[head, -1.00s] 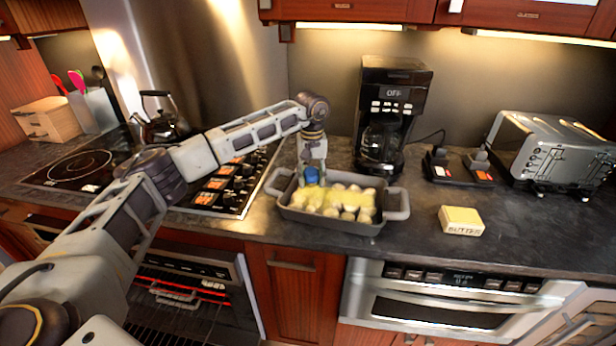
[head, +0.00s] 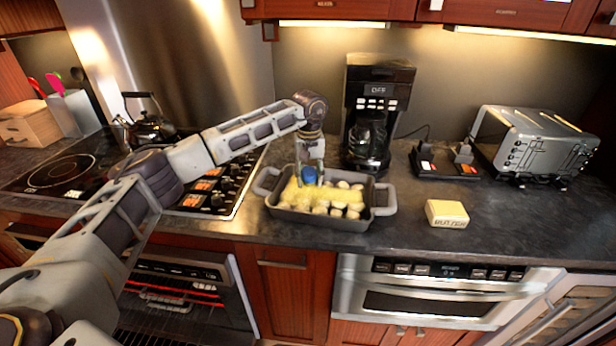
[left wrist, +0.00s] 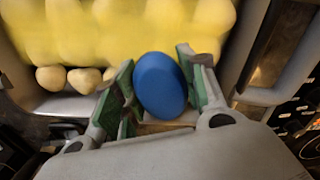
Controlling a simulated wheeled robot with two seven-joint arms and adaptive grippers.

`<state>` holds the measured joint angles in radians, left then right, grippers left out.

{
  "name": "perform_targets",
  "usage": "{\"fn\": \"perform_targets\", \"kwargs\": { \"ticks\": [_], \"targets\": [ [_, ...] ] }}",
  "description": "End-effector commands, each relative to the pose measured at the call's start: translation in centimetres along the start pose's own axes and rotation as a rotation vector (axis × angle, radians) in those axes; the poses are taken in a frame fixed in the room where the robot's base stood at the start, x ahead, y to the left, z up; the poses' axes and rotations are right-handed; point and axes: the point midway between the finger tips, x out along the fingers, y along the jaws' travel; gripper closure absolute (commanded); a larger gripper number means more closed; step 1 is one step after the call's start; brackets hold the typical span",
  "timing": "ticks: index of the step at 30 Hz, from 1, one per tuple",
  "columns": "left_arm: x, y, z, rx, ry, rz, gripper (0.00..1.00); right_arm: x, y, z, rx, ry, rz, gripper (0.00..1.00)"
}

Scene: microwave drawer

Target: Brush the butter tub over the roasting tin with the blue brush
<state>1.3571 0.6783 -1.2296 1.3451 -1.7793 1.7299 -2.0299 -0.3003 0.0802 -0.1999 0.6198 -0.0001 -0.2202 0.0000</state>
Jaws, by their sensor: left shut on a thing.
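The grey roasting tin (head: 330,220) stands on the dark counter and holds several pale round pieces, partly coated in yellow (head: 312,194). My left gripper (head: 308,170) is over the left part of the tin, pointing down. It is shut on the blue brush (head: 309,175); the brush's blue rounded end also shows between the green-padded fingers in the left wrist view (left wrist: 160,85). The bristles are hidden. The yellow butter tub (head: 446,213), with lettering on its front, sits on the counter right of the tin, apart from it. My right gripper is not in view.
A black coffee maker (head: 375,115) stands behind the tin. A toaster (head: 535,145) and a small black stand (head: 445,160) are at the back right. The cooktop (head: 215,190) lies left of the tin. The counter right of the butter tub is clear.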

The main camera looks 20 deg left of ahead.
Motion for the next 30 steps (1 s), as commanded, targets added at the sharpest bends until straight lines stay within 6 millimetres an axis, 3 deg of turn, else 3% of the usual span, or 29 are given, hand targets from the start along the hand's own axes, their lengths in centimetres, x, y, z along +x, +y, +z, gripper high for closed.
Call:
{"fn": "perform_targets", "kwargs": {
  "ticks": [18, 30],
  "targets": [
    [0.2, 3.1, 1.1, 0.001, 0.0, 0.0, 0.87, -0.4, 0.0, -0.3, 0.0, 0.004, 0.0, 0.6],
    [0.3, 3.4, 1.2, 0.001, -0.001, 0.0, 0.87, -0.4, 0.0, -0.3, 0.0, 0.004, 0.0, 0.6]
  ]
}}
